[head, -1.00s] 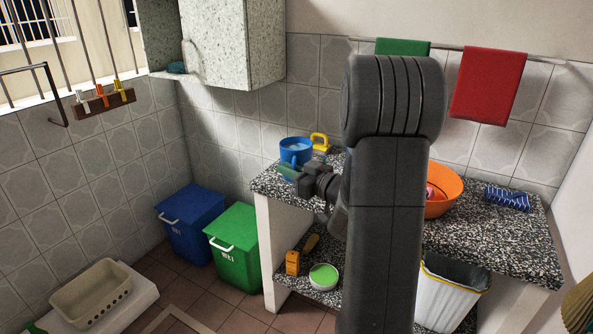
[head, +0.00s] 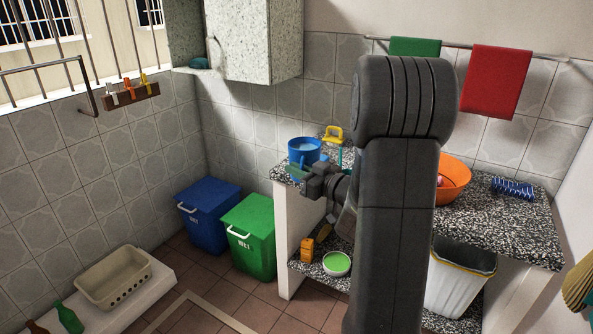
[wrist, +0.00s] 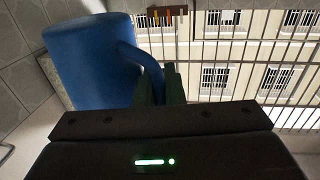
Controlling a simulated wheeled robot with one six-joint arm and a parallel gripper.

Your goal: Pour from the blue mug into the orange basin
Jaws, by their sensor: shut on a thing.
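The blue mug (head: 301,158) is near the left end of the speckled counter in the head view, with pale liquid visible inside. It looks upright; I cannot tell whether its base touches the counter. My gripper (head: 297,171) is on its near side, shut on its handle. In the wrist view the mug (wrist: 88,65) fills the upper left, and the green fingers (wrist: 160,88) are at its handle (wrist: 143,62). The orange basin (head: 457,172) stands on the counter to the right, partly hidden behind my arm. Something pinkish shows inside it.
A yellow object (head: 333,134) stands just behind the mug. The counter (head: 500,225) is bare in front of the basin. Blue (head: 207,215) and green (head: 250,235) bins stand on the floor at left.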

